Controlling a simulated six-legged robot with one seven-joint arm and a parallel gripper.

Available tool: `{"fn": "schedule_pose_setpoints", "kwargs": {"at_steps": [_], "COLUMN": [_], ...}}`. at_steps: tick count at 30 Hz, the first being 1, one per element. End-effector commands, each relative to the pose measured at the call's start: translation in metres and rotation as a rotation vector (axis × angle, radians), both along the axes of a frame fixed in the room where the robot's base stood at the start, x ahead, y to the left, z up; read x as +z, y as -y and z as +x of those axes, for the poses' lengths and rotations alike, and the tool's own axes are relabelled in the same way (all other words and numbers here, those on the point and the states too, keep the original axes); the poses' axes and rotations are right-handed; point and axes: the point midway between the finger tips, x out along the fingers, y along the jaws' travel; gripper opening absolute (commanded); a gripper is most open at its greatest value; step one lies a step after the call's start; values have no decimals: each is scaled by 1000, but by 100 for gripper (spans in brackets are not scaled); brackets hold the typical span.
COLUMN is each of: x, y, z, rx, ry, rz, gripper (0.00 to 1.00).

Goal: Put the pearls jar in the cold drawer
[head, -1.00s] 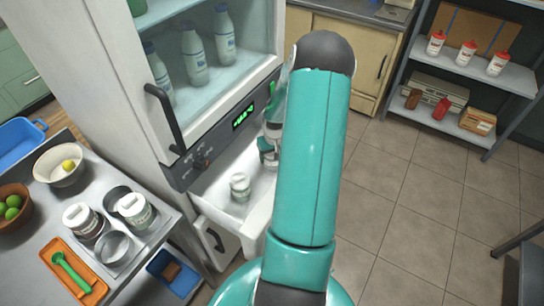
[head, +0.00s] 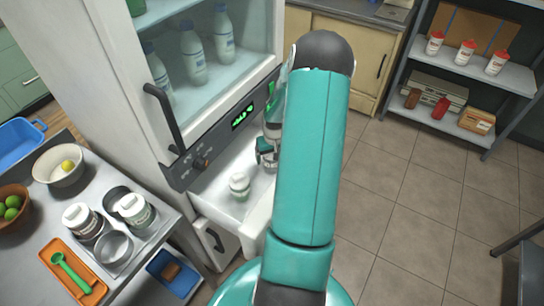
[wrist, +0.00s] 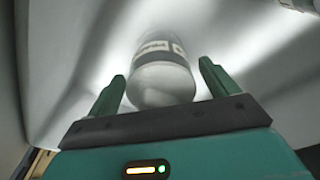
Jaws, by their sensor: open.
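A small white jar (head: 239,186) with a pale label stands in the open cold drawer (head: 258,218) under the fridge. In the wrist view a white jar with a blurred dark label (wrist: 163,75) shows just beyond and between the two green fingers; I take it for the same jar, but its label is not readable as pearls. My gripper (wrist: 168,88) is open, with a visible gap beside the jar at each finger. In the head view my gripper (head: 266,152) is partly hidden behind my teal arm, over the back right of the drawer.
The fridge (head: 130,100) with milk bottles (head: 195,58) stands above the drawer. A side table (head: 130,245) at the left holds two lidded jars (head: 135,209), metal pots, a bowl (head: 60,165) and an orange tray (head: 72,270).

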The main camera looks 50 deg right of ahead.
Motion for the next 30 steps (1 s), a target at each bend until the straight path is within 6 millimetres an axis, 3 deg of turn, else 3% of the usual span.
{"fn": "schedule_pose_setpoints", "kwargs": {"at_steps": [9,15,20,30], "x": [66,100,111,113], "y": [-3,-6,-7,-9], "z": [-6,-10,-11,-11], "rx": [-1,1,0,4], "ry": [3,1,1,0], "rz": [-5,-3,-1,-2], "gripper": [86,86,86,86]}}
